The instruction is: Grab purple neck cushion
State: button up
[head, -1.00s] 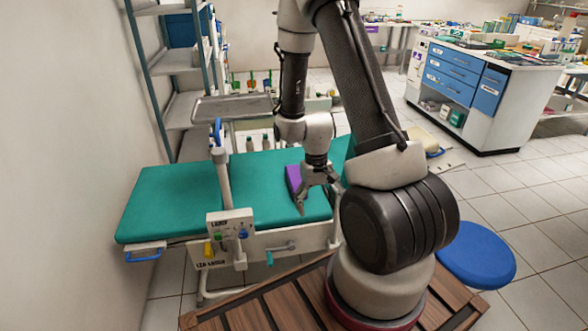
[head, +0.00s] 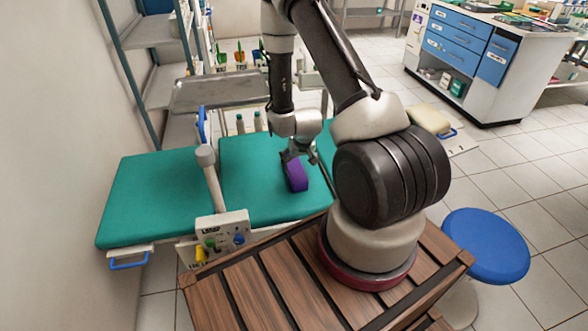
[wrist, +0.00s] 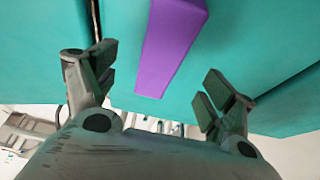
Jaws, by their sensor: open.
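The purple neck cushion (head: 296,174) is a small block lying on the green padded chair (head: 262,200). In the wrist view the cushion (wrist: 171,45) runs from the top edge down to between the fingers. My gripper (head: 297,155) is at the far end of the cushion in the head view, and part of it is hidden by the wrist. In the wrist view my gripper (wrist: 156,84) is open, with one finger on each side of the cushion and gaps between. Whether it is at the cushion's height is hard to tell.
A metal tray (head: 220,92) stands behind the chair. A post (head: 211,180) with a control box (head: 222,235) rises at the chair's near side. A blue stool (head: 485,245) is at the right. A white cabinet (head: 470,65) with blue drawers stands at the back right.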

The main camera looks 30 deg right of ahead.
aim_at(296, 168)
jog(key=x, duration=0.7)
jog(key=shift+w+f, duration=0.2)
jog(key=c, duration=1.2)
